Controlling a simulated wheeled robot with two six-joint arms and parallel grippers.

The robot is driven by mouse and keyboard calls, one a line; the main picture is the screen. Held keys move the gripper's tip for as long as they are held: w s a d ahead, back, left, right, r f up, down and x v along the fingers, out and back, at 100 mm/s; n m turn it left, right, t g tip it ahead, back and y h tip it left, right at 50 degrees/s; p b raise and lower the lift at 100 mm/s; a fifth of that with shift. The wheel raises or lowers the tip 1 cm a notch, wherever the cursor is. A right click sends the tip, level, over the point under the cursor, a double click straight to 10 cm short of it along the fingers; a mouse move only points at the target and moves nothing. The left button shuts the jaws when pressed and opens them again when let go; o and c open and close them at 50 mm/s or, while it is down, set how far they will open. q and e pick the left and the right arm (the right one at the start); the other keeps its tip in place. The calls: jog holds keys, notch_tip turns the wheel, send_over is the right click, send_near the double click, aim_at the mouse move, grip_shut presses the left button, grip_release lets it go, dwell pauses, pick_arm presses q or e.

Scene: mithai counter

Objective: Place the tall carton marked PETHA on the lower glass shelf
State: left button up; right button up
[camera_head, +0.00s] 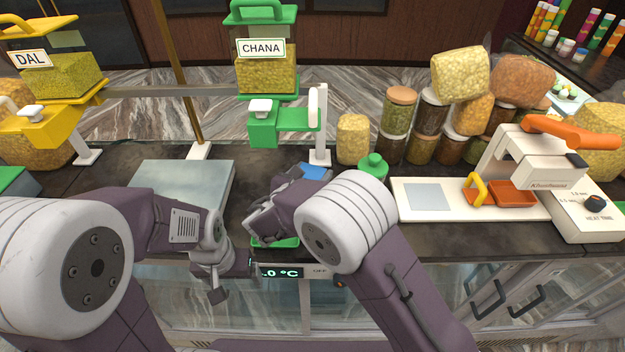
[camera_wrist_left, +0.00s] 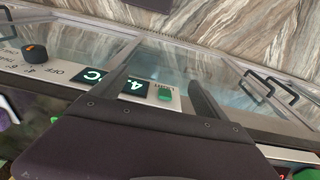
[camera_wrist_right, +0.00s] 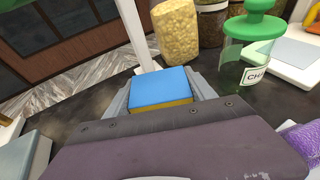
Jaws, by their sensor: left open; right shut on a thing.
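A box with a blue top and a yellow side (camera_wrist_right: 160,90) is between the fingers of my right gripper (camera_wrist_right: 161,86), which is shut on it above the dark counter. Its blue top also shows in the head view (camera_head: 314,171), partly behind my right arm. No lettering on it is visible, so I cannot read PETHA. My left gripper (camera_head: 232,281) is open and empty in front of the counter's glass case. In the left wrist view its fingers (camera_wrist_left: 158,88) frame the lit temperature display (camera_wrist_left: 135,86). The lower glass shelf cannot be made out clearly behind the glass (camera_head: 225,312).
A green-lidded jar (camera_head: 373,168) and a pale bag (camera_head: 353,140) stand near the held box. A steel-topped scale (camera_head: 170,185) is left, a heat sealer (camera_head: 540,180) right. A CHANA dispenser (camera_head: 265,80) stands behind. Door handles (camera_head: 525,301) project from the case front.

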jog(key=shift+w+d, duration=0.1)
jog(key=shift+w, duration=0.25)
jog(key=shift+w+d+r, duration=0.1)
jog(key=shift+w, duration=0.1)
jog(key=r, duration=0.1)
jog(key=s+r+b, duration=0.1)
jog(key=r+b, duration=0.1)
jog(key=r, duration=0.1)
jog(key=shift+s+d, duration=0.15)
jog(key=shift+d, duration=0.15)
pick_arm(q)
jog(key=f+b, duration=0.1)
jog(key=f, duration=0.1)
jog(key=f+b, duration=0.2)
jog(key=f, duration=0.1)
jog(key=shift+w+d+f, duration=0.1)
jog(key=shift+w+f, duration=0.1)
jog(key=shift+f, duration=0.05)
pick_arm(e)
jog(key=s+d+r, duration=0.5)
jog(key=d+r, duration=0.1)
jog(key=d, duration=0.3)
jog(key=shift+s+r, duration=0.35)
jog(key=shift+s, duration=0.05)
pick_arm(q)
jog(key=shift+d, duration=0.1)
pick_arm(e)
jog(key=shift+w+d, duration=0.1)
